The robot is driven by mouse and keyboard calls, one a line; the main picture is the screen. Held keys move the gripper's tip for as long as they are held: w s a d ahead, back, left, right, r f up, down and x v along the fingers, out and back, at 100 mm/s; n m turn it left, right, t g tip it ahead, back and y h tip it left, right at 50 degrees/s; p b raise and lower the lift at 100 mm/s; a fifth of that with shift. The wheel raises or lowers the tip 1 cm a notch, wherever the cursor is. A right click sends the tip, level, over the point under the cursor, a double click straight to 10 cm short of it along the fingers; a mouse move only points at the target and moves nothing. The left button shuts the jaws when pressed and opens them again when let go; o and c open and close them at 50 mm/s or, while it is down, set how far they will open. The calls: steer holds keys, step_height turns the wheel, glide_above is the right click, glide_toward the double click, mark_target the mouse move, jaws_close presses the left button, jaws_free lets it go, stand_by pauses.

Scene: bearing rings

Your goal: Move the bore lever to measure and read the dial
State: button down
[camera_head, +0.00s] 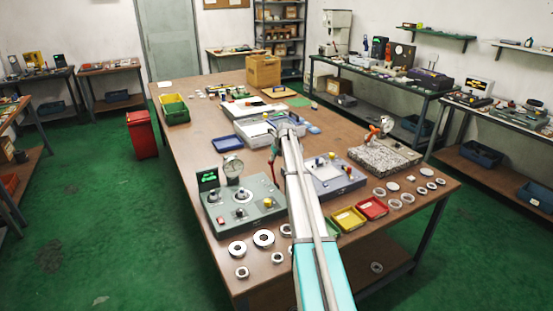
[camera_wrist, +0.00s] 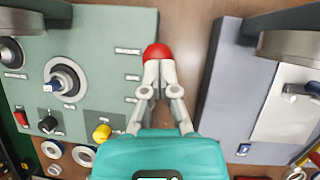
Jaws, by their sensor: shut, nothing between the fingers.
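The grey-green bore gauge panel (camera_head: 245,207) stands on the wooden bench, left of my arm. Its dial (camera_head: 232,167) is upright at the back; the reading is too small to make out. A small dark display with green marks (camera_head: 208,178) stands left of the dial. In the wrist view, the red ball knob of the lever (camera_wrist: 155,52) is at the panel's right edge. My gripper (camera_wrist: 159,76) is shut, with its fingertips at the knob and covering its lower part. I cannot tell whether they touch it. The lever's rod is hidden.
A blue-grey device (camera_head: 345,183) stands right of the panel, across a narrow bench strip. Several metal rings (camera_head: 263,238) lie in front. Yellow (camera_head: 347,219) and red (camera_head: 371,208) bins sit by the right front edge. A ring and spindle (camera_wrist: 65,82) rise from the panel.

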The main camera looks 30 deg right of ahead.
steer(key=shift+r, duration=0.1)
stand_by(0.3)
steer(key=w+r+p+v, duration=0.1)
steer(key=w+p+v, duration=0.1)
steer(key=p+v, duration=1)
steer(key=shift+w+d+r+p, duration=0.25)
steer(key=shift+w+r+p, duration=0.05)
steer(key=shift+r+p, duration=0.15)
steer(key=shift+a, duration=0.1)
stand_by(1.8)
